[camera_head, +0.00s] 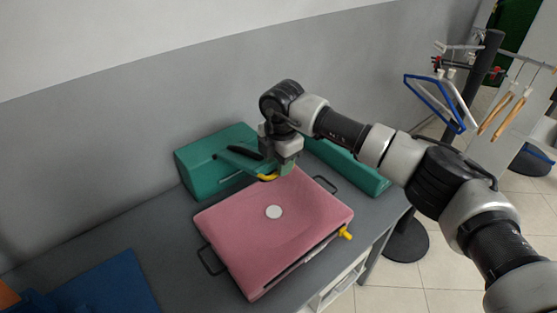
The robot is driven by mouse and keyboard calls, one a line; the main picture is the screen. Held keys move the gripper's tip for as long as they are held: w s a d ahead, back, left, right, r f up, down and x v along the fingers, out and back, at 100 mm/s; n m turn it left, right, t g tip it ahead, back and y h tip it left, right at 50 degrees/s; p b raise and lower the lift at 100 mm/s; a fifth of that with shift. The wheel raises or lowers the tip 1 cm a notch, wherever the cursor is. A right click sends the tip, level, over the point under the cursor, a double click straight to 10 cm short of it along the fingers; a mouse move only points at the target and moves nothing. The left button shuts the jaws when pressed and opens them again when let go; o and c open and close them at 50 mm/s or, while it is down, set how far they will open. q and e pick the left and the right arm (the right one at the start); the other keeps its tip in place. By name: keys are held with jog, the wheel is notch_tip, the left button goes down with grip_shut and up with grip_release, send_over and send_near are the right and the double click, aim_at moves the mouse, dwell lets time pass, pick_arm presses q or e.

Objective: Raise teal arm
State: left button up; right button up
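A teal arm (238,164) reaches out of a teal housing (205,165) at the back of the table, low over the far edge of a pink pad (290,228). A black bar lies along it, and a yellow piece (266,178) shows near its end. My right gripper (278,172) points down at the end of the teal arm, close to the yellow piece. Its fingers are small and partly merge with the teal parts, so I cannot tell whether they are open, shut or touching. My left gripper is not in view.
The pink pad has a white disc (273,212), black side handles and a yellow knob (346,233). A blue sheet (110,288) lies on the grey table (170,238) at front left. A grey wall stands behind. A rack with hangers (440,100) stands on the right.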

notch_tip(320, 180, up, 11)
jog(key=b, duration=0.3)
jog(key=shift+s+d, duration=0.25)
jog(key=shift+s, duration=0.1)
jog(key=shift+f, duration=0.1)
